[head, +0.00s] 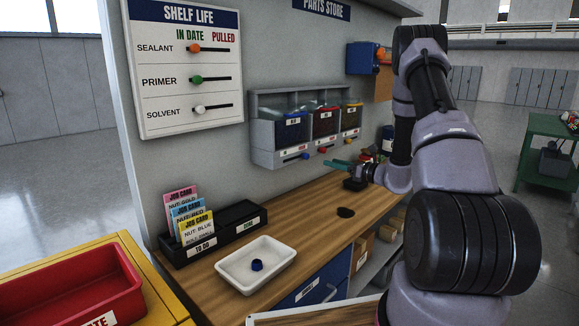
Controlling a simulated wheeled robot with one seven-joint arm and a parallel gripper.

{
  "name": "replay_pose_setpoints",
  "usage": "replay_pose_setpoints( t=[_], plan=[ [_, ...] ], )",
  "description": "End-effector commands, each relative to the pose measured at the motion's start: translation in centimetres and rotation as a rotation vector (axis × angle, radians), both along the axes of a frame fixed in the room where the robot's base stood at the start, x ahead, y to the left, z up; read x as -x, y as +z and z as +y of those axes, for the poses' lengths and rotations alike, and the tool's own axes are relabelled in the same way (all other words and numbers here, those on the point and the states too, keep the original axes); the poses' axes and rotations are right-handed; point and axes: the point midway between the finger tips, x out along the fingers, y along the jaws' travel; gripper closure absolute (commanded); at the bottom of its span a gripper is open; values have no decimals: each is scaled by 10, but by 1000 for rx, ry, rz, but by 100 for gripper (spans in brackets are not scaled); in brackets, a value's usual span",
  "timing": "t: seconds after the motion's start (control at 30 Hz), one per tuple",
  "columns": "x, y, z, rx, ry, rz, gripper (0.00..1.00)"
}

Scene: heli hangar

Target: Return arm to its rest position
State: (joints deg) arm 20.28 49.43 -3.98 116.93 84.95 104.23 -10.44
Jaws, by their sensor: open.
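My arm rises at the right of the head view, bends at the top and comes down to the far part of the wooden bench (318,212). My gripper (340,164) is above the bench's back area, near the wall bins. Its teal fingers point left and look apart. I see nothing between the fingers, though they are small in this view. The gripper is apart from the white tray (232,267), which holds a small blue nut (257,265).
Three wall bins (325,122) hang behind the bench. A black card holder (222,228) with job cards stands on the bench's left. A red bin (75,290) sits front left. A shelf-life board (187,60) is on the wall. A green table (548,155) stands far right.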

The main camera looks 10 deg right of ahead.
Motion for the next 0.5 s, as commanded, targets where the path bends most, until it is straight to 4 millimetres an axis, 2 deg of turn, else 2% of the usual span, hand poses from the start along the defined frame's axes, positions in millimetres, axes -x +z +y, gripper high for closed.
replay_pose_setpoints(
  t=[0.13, 0.23, 0.4, 0.5],
  plan=[
    [9, 30, 23, 58, 86, -29, 38],
    [29, 67, 55, 151, 210, -69, 38],
    [85, 125, 109, 375, 452, -153, 38],
    [123, 150, 132, 522, 579, -208, 38]
  ],
)
